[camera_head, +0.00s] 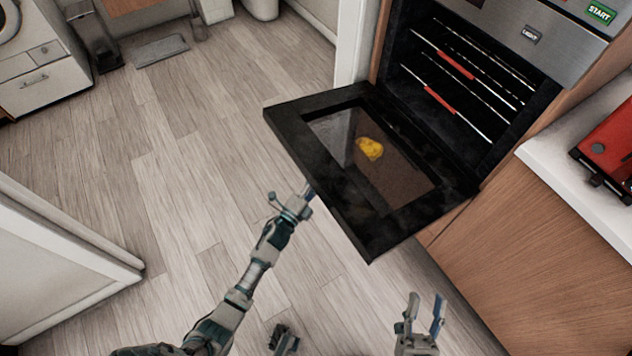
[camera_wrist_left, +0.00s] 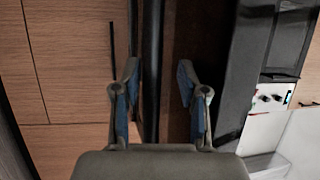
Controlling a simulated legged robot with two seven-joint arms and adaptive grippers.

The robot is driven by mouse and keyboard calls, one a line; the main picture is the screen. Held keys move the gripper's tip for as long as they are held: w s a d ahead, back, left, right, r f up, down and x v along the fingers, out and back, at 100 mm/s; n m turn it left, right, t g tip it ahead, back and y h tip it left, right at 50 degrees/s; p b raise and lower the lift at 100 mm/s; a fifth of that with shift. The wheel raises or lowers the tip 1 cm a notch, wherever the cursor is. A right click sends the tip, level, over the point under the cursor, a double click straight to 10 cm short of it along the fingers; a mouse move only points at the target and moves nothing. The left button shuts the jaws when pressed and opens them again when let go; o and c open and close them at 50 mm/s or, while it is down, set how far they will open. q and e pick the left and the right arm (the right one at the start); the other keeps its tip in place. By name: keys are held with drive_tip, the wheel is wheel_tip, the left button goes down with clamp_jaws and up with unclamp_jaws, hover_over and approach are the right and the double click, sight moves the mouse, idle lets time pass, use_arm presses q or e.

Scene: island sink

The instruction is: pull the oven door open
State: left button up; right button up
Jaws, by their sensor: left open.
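The oven door (camera_head: 390,215) is swung down wide open, with its dark frame and glass panel facing up. My left gripper (camera_head: 303,196) is just beside the door's outer edge in the head view; its tips are partly hidden there. In the left wrist view its blue-tipped fingers (camera_wrist_left: 157,82) are apart, with a dark bar (camera_wrist_left: 152,60) running between them. I cannot tell whether they touch it. My right gripper (camera_head: 424,318) is open and empty, low in the head view, apart from the door.
The oven cavity (camera_head: 460,75) shows wire racks with red strips. A yellow object (camera_head: 370,148) appears at the door glass. A red appliance (camera_head: 608,145) sits on the white counter (camera_head: 575,180) at right. The wooden floor left of the door is clear.

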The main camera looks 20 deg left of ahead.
use_arm(q)
drive_tip(key=shift+s+d, duration=0.15)
drive_tip(key=shift+s, duration=0.05)
drive_tip(key=v, duration=1.1)
drive_tip(key=shift+s+a, duration=0.25)
drive_tip(key=shift+s, duration=0.05)
drive_tip(key=shift+f, duration=0.1)
